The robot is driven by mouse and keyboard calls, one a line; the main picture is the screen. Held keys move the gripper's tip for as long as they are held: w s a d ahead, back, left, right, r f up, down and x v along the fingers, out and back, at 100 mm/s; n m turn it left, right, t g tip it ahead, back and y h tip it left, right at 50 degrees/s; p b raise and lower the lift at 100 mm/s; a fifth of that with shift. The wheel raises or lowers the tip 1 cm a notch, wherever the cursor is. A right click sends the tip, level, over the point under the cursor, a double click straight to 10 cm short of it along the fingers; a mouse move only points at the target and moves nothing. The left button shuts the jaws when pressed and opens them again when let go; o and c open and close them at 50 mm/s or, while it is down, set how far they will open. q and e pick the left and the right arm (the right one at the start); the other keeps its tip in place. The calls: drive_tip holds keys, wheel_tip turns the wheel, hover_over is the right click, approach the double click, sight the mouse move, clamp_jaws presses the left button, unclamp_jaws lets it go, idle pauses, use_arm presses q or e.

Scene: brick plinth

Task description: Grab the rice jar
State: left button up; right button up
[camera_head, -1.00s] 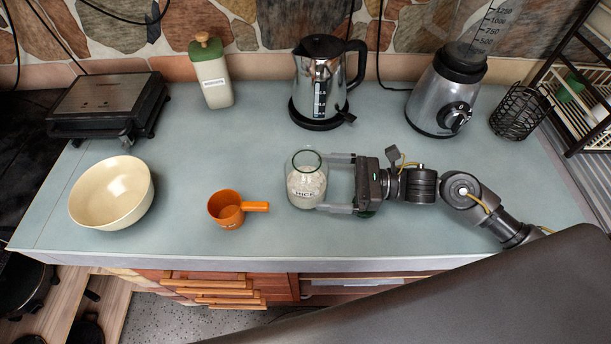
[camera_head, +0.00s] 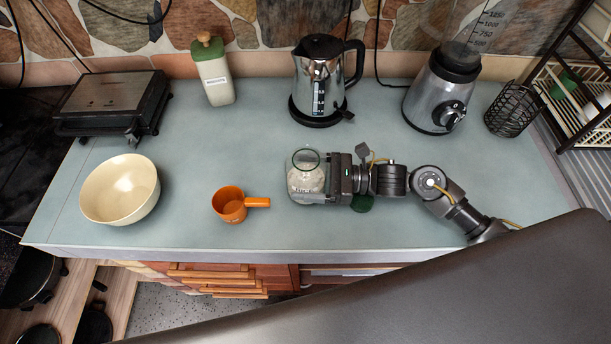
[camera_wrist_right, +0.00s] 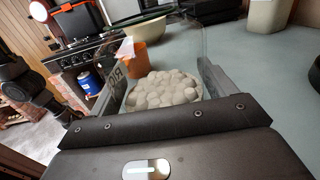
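The rice jar (camera_head: 304,181) is a clear glass jar of white rice, upright on the counter at centre. Its label is partly covered. My right gripper (camera_head: 308,184) reaches in from the right with a finger on each side of the jar and its palm close to the glass. In the right wrist view, the rice (camera_wrist_right: 165,90) fills the space between the two fingers, which look closed against the jar. No lift off the counter is visible. My left gripper is out of view.
An orange measuring cup (camera_head: 230,207) and a cream bowl (camera_head: 119,190) stand left of the jar. A kettle (camera_head: 318,85), a green-topped bottle (camera_head: 214,76), a grill (camera_head: 110,100) and a blender (camera_head: 440,97) line the back. The counter's front edge (camera_head: 230,252) is near.

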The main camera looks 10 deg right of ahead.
drive_tip(key=shift+r, duration=0.1)
drive_tip(key=c, duration=0.8)
drive_tip(key=shift+o, duration=0.2)
drive_tip(key=shift+r, duration=0.1)
drive_tip(key=shift+r, duration=1)
drive_tip(key=s+a+r+p, duration=0.3)
drive_tip(key=s+a+r, duration=0.2)
drive_tip(key=s+r, duration=0.5)
drive_tip(key=shift+s+a+r+p, duration=0.35)
drive_tip(key=shift+s+a, duration=0.05)
drive_tip(key=shift+s, duration=0.9)
